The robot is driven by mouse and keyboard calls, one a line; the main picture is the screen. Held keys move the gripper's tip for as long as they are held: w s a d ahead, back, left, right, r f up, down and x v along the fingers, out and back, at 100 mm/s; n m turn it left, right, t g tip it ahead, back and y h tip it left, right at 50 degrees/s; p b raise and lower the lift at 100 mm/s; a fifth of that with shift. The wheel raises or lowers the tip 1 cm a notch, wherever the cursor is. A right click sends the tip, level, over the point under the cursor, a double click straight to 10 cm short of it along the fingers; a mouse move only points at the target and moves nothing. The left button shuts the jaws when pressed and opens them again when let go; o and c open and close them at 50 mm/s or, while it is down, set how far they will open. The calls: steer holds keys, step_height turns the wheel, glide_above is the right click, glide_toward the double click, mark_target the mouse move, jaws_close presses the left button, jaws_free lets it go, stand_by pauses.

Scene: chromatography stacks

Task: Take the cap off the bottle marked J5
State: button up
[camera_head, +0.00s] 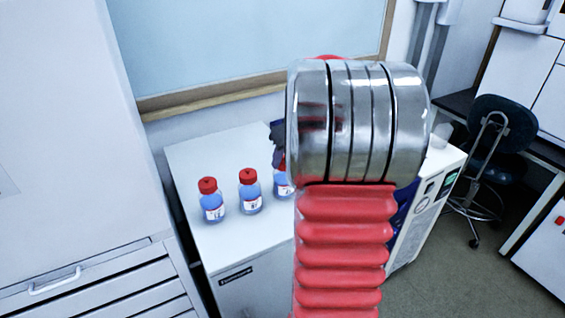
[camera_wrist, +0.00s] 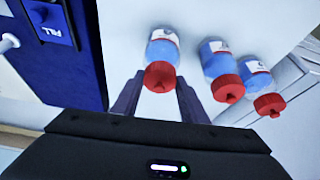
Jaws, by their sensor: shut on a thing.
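Three bottles of blue liquid with red caps and white labels stand in a row. In the camera_head view they are the left bottle (camera_head: 213,206), the middle bottle (camera_head: 251,197) and the right bottle (camera_head: 283,187), which my arm partly hides. The label marks are too small to read, so I cannot tell which is J5. In the camera_wrist view my gripper (camera_wrist: 158,92) has its fingers on either side of the red cap (camera_wrist: 160,76) of the nearest bottle (camera_wrist: 162,48), shut on it. The cap lines up with the bottle top; I cannot tell whether it is still seated.
The bottles stand on a white-topped cabinet (camera_head: 205,153). The other two bottles, (camera_wrist: 215,62) and (camera_wrist: 255,80) in the camera_wrist view, stand close beside the held one. A blue instrument (camera_wrist: 70,50) is on the other side. A dark chair (camera_head: 505,130) stands at right.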

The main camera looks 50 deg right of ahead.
mark_target(285, 162)
steer(key=shift+r, duration=0.1)
step_height(285, 162, up, 10)
stand_by(0.5)
steer(key=shift+s, duration=0.1)
stand_by(0.5)
